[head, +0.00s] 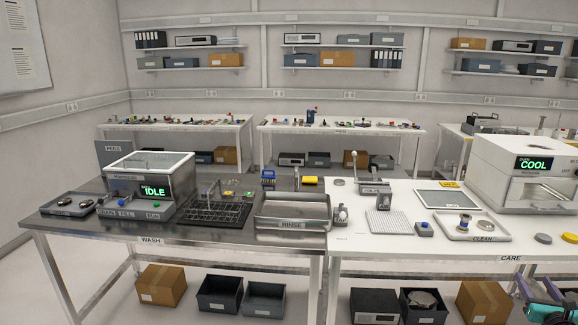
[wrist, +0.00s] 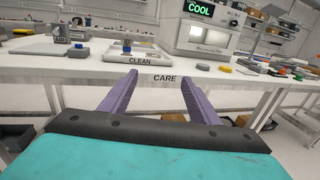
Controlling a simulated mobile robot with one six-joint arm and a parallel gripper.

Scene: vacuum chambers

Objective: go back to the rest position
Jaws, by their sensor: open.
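My gripper (head: 543,287) shows at the lower right corner of the head view, in front of the white CARE table (head: 400,250). In the wrist view my gripper (wrist: 159,80) has its two purple fingers spread wide with nothing between them. The fingers point toward the front edge of the CARE table (wrist: 95,73), at the CARE label. The fingers appear clear of the things on the table. The rest of my arm is mostly out of view.
The CLEAN tray (head: 476,235) and COOL oven (head: 530,170) stand on the CARE table. The steel WASH table (head: 120,233) at left bears the IDLE washer (head: 152,185) and RINSE basin (head: 290,224). Boxes and bins (head: 160,285) sit below. Floor in front looks clear.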

